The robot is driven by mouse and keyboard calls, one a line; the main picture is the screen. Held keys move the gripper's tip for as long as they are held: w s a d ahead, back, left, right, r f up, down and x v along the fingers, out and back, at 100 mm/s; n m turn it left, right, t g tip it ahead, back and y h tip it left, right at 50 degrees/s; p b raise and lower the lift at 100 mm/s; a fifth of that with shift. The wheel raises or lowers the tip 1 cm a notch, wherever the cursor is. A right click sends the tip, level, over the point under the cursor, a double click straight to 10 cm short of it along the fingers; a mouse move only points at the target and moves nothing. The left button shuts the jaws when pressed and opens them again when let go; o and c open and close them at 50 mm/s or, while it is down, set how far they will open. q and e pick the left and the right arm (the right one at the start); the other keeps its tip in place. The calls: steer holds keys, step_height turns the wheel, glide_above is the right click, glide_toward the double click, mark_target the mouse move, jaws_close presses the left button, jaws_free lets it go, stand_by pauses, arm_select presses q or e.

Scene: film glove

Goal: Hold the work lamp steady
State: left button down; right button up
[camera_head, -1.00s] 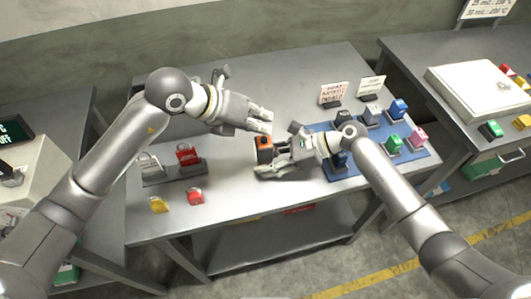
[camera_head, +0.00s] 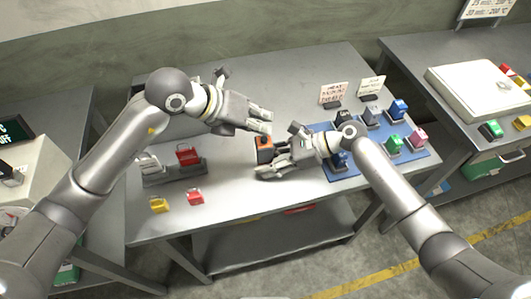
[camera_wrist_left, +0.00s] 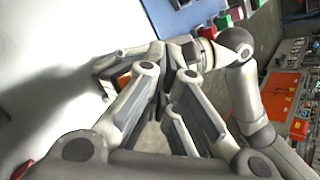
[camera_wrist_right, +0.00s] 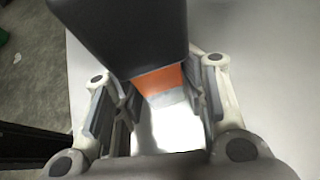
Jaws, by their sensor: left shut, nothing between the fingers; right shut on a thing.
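The work lamp (camera_head: 264,144), an orange and black block, is held over the middle of the grey table by my right gripper (camera_head: 268,160). The right wrist view shows its black body (camera_wrist_right: 130,35), an orange band (camera_wrist_right: 160,81) and a bright white area below, between the fingers. My right gripper is shut on it. My left gripper (camera_head: 262,120) is shut and empty, just behind the lamp in the head view.
A blue mat (camera_head: 375,158) with several coloured blocks lies right of my right gripper. Two small signs (camera_head: 334,93) stand behind it. A red block (camera_head: 187,154), a yellow piece (camera_head: 158,204) and another red piece (camera_head: 195,197) are at the left. The front middle of the table is clear.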

mark_target(262, 139)
arm_select(q)
steer(key=shift+f, duration=0.4)
steer(key=shift+f, duration=0.4)
stand_by(0.4)
steer(key=shift+r, duration=0.85)
step_height(262, 139, up, 6)
stand_by(0.6)
arm_select(e)
steer(key=o, duration=0.9)
arm_select(q)
steer(key=shift+s, duration=0.1)
